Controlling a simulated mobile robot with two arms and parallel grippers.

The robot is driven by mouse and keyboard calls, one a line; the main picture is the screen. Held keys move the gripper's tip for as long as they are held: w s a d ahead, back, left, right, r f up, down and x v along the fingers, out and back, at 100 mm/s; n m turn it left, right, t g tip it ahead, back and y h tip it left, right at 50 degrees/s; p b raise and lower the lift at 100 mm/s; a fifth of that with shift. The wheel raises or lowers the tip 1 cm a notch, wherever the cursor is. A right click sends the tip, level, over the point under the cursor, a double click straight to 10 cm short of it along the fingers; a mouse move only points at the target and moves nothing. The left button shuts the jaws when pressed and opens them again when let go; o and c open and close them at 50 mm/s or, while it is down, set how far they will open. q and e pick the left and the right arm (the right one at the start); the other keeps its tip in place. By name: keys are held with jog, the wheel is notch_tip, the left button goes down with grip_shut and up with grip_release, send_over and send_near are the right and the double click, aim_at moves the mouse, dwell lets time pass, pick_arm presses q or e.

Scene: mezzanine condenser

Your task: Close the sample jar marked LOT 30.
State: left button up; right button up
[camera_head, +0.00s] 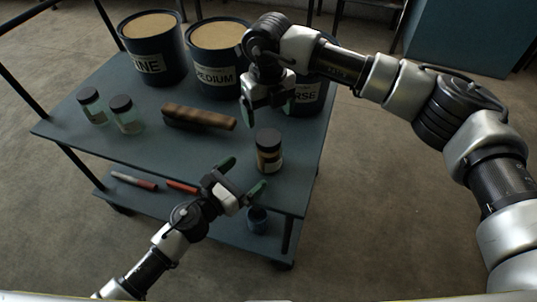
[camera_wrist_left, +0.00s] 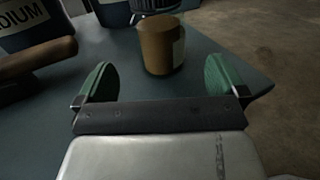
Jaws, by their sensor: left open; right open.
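An amber-brown jar (camera_head: 268,160) with a black cap on top and a pale label stands upright near the right edge of the cart top. I cannot read LOT 30 on it. My left gripper (camera_head: 240,178) is open and empty, just in front of this jar. In the left wrist view the jar (camera_wrist_left: 158,48) stands beyond the open green fingers (camera_wrist_left: 160,80), apart from both. My right gripper (camera_head: 267,106) is open, pointing down above and behind the jar. Two clear jars with black caps, a left one (camera_head: 92,110) and a right one (camera_head: 129,124), stand at the left; their labels are unreadable.
Three labelled dark buckets line the back: left (camera_head: 152,66), middle (camera_head: 214,72), and right (camera_head: 310,98), partly behind my right arm. A brown brush-like block (camera_head: 199,117) lies mid-cart. The lower shelf holds red-handled tools (camera_head: 135,182) and a blue cup (camera_head: 258,220).

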aim_at(268, 137)
pick_arm(q)
jog(key=x, duration=0.9)
jog(key=c, duration=1.6)
jog(key=shift+c, duration=0.7)
pick_arm(e)
jog(key=shift+n, duration=0.4)
jog(key=n, duration=0.3)
jog(key=shift+n, duration=0.4)
jog(key=shift+f, duration=4)
